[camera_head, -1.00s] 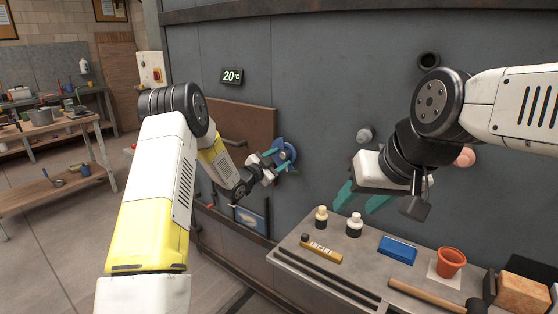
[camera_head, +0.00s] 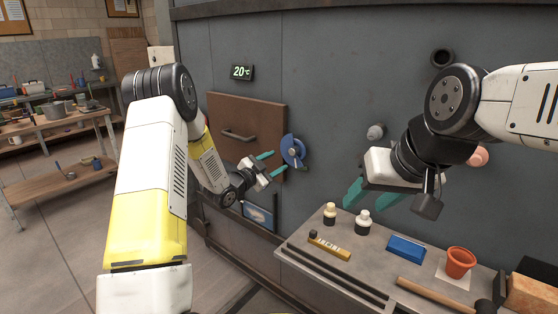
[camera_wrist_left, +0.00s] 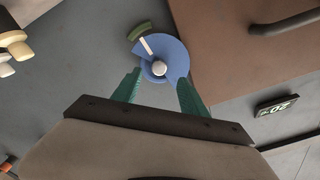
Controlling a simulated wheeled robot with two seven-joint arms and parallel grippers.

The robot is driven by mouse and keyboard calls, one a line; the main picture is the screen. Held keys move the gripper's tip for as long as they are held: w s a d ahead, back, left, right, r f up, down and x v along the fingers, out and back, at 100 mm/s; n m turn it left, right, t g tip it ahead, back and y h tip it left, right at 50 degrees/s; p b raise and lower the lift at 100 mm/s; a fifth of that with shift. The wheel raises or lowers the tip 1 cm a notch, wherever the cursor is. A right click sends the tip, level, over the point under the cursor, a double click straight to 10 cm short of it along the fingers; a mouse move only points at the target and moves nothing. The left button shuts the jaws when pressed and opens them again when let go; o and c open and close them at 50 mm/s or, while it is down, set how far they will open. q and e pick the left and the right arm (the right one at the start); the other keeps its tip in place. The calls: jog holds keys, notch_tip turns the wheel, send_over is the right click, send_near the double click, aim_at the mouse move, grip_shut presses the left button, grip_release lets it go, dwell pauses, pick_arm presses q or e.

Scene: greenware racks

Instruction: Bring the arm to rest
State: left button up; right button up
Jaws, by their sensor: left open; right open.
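My left arm comes in from the left in the head view. Its gripper (camera_head: 268,164) has teal fingers that stand apart, with nothing between them that I can see held. A blue round dial (camera_head: 292,151) on the grey wall lies just beyond the fingertips. In the left wrist view the open left gripper (camera_wrist_left: 158,82) points at the dial (camera_wrist_left: 174,49), which has a pale knob at its centre and a white mark toward a green band. I cannot tell whether the fingers touch the dial. My right gripper (camera_head: 370,197) is open and empty above the bench.
The bench (camera_head: 315,262) holds two small bottles, a yellow labelled bar, a blue block (camera_head: 406,247), an orange pot (camera_head: 460,262) and a hammer. A brown door (camera_head: 240,120) with a handle and a 20-degree display (camera_head: 241,72) are on the wall. Knobs stick out near my right arm.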

pick_arm(q)
jog(key=s+a+r+n+y, duration=0.35)
jog(key=a+r+y, duration=0.25)
jog(key=r, duration=0.4)
jog(key=s+a+r+n+g+y, duration=0.3)
jog(key=s+a+r+n, duration=0.15)
jog(key=s, duration=0.45)
jog(key=s+d+n+g, duration=0.1)
jog(key=s+n+g, duration=0.4)
jog(key=s, duration=2.4)
jog(key=shift+f+n+h, duration=0.3)
jog(key=shift+f, duration=0.05)
